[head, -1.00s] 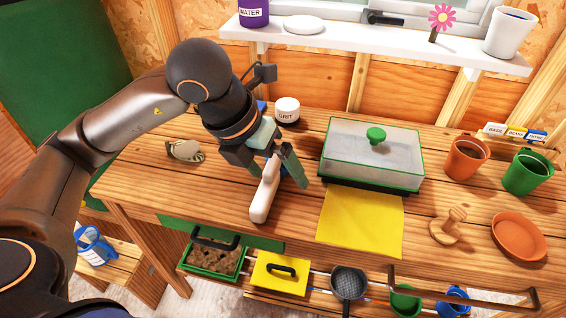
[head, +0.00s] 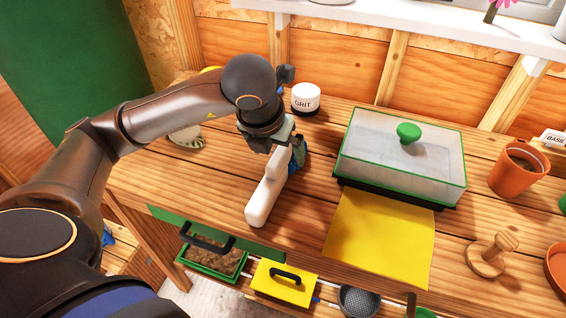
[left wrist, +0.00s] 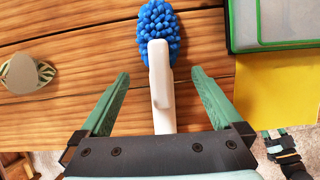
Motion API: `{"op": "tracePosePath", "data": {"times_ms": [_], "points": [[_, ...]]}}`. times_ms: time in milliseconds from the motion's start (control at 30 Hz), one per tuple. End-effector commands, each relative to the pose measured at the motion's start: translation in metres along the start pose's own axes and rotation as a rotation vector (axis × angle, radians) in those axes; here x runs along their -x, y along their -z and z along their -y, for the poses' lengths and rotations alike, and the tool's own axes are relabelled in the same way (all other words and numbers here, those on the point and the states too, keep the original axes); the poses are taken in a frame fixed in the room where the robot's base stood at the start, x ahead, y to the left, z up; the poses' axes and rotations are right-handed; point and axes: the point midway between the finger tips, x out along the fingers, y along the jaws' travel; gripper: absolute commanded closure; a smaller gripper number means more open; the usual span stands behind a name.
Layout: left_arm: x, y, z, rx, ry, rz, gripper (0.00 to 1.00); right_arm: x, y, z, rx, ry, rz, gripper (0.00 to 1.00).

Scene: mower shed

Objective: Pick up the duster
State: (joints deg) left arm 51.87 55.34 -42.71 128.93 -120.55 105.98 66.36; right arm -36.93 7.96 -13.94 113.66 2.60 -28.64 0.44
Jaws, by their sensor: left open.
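The duster has a white handle (head: 268,190) and a blue fluffy head (head: 297,160). It lies on the wooden bench, handle toward the front edge. In the left wrist view the blue head (left wrist: 159,32) is fully visible and the white handle (left wrist: 161,85) runs down between my fingers. My left gripper (left wrist: 159,85) is open, with one green finger on each side of the handle, apart from it. In the head view the left gripper (head: 272,150) is above the duster and its fingers are partly hidden. My right gripper is not clearly seen in the head view; a gripper (left wrist: 284,150) shows at the lower right of the left wrist view.
A clear propagator box with a green knob (head: 409,132) stands right of the duster, with a yellow cloth (head: 380,240) in front. A grit jar (head: 306,98) stands behind. A striped object (head: 187,137) lies left. Pots stand at the right.

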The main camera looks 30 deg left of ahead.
Motion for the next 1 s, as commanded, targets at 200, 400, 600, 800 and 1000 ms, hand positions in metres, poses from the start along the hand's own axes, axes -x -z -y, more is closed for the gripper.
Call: {"op": "tracePosePath", "data": {"times_ms": [200, 400, 600, 800, 1000], "points": [[-0.034, 0.003, 0.000, 0.002, -0.002, -0.006, 0.00, -0.001, 0.002, -0.002, 0.002, -0.003, -0.005, 0.39], [-0.047, 0.002, 0.000, 0.000, 0.000, -0.002, 0.00, -0.001, 0.003, -0.003, 0.002, -0.005, -0.007, 0.39], [-0.047, 0.002, 0.000, 0.000, 0.001, -0.002, 0.02, -0.001, 0.003, -0.003, 0.002, -0.006, -0.008, 0.39], [-0.047, 0.002, 0.001, 0.000, 0.001, -0.002, 0.25, -0.001, 0.004, -0.004, 0.002, -0.006, -0.009, 0.39], [-0.047, 0.002, 0.001, 0.000, 0.001, -0.001, 0.47, -0.001, 0.004, -0.004, 0.003, -0.006, -0.009, 0.39]]}}
